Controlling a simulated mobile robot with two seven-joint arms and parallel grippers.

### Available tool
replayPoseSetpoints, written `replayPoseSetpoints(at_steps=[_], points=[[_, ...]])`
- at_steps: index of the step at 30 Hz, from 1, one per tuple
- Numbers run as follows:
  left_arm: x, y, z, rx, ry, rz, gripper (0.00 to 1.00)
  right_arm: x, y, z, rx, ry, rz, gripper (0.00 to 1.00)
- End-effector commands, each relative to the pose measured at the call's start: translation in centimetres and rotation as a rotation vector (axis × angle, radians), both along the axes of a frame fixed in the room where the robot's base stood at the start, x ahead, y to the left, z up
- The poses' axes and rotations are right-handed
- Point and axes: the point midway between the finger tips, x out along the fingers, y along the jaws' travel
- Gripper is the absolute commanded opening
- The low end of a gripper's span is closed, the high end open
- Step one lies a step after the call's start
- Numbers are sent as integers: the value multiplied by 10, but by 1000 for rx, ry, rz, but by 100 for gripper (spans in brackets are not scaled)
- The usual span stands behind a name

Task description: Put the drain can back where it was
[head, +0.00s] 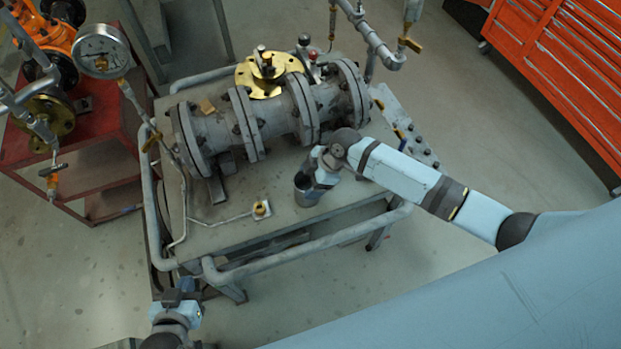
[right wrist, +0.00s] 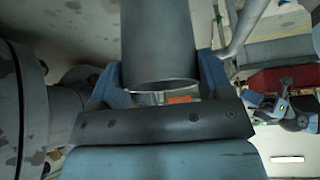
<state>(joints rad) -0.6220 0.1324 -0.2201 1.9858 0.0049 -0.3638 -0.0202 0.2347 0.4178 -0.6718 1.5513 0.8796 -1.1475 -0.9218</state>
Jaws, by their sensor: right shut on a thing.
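The drain can (head: 307,193) is a dark grey metal cup at the front right part of the steel table (head: 290,220), in front of the flanged valve body. My right gripper (head: 318,178) is shut on it. In the right wrist view the can (right wrist: 160,45) stands between the two blue fingers of the right gripper (right wrist: 163,88), with its rim showing. I cannot tell whether the can's base touches the table. My left gripper (head: 180,290) is low on the left, in front of the table and away from the can; its jaw opening is unclear.
The grey valve body (head: 270,115) with a brass flange (head: 268,75) fills the table's back. A small brass fitting (head: 261,209) with a thin pipe is left of the can. A tubular rail (head: 310,245) runs along the front. A pressure gauge (head: 101,51) stands at upper left.

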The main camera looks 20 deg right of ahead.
Motion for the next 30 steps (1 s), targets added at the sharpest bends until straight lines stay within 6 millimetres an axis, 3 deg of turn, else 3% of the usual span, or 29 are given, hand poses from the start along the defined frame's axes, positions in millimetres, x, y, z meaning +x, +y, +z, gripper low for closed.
replayPoseSetpoints(at_steps=[5, 6, 9, 21, 30], points=[[0, 0, -3, 0, 0, 0, 0, 0, 0, -3, 0, 0, 0, 15], [0, 0, -2, 0, 0, 0, 0, 0, 0, -4, 0, 1, 0, 77], [0, 0, -2, -1, 0, 1, 0, 0, 0, -3, 0, 1, 0, 98], [0, 0, 0, -1, -1, 1, 0, 0, -3, 5, 0, -2, -1, 98], [1, -1, -7, -2, 0, -1, 0, -5, -33, 57, -2, -3, 2, 98]])
